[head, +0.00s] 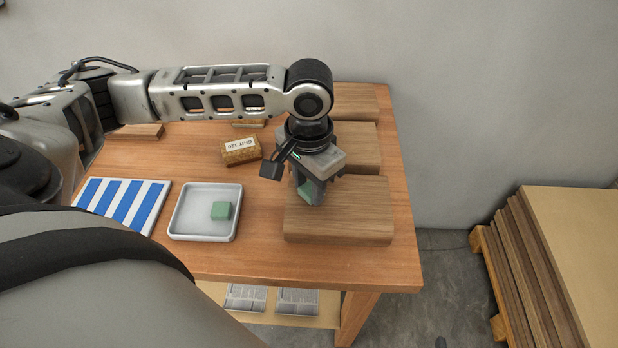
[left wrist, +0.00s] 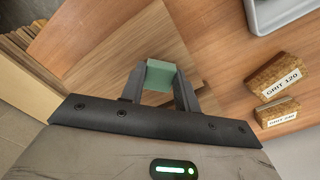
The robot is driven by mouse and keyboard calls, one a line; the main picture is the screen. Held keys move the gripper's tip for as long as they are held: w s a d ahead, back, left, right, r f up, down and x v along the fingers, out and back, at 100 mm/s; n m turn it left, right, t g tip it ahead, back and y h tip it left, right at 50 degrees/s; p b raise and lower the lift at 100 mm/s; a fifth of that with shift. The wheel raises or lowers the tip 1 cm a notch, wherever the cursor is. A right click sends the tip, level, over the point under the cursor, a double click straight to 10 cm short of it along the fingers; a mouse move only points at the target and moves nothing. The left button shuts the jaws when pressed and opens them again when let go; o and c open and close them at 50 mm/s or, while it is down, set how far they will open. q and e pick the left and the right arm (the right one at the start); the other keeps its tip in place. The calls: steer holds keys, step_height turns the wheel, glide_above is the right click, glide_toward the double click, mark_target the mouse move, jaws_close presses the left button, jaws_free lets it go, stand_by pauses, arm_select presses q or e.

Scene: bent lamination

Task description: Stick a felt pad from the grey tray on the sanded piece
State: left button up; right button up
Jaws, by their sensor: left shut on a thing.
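My left gripper (head: 312,196) is shut on a green felt pad (head: 304,190), over the left part of the nearest wooden piece (head: 350,212). In the left wrist view the felt pad (left wrist: 160,75) sits between the two fingertips, with the wood grain behind it. I cannot tell whether the pad touches the wood. The grey tray (head: 178,232) stands left of that piece and holds another green pad (head: 221,210). My right gripper does not show.
More wooden pieces (head: 355,103) lie behind the nearest one, partly hidden by my left arm. A GRIT 120 block (head: 241,151) lies behind the tray. A blue-and-white striped mat (head: 122,204) lies at the left. Stacked boards (head: 560,260) stand on the floor at the right.

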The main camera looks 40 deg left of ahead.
arm_select(q)
steer(key=shift+f, duration=0.35)
stand_by(0.3)
steer(key=o, duration=0.9)
steer(key=shift+c, duration=0.2)
step_height(320, 180, up, 2)
steer(key=p, duration=0.3)
steer(key=shift+r, duration=0.25)
steer(key=shift+r+p, duration=1.25)
steer(key=shift+p, duration=0.2)
steer(key=shift+r, duration=1)
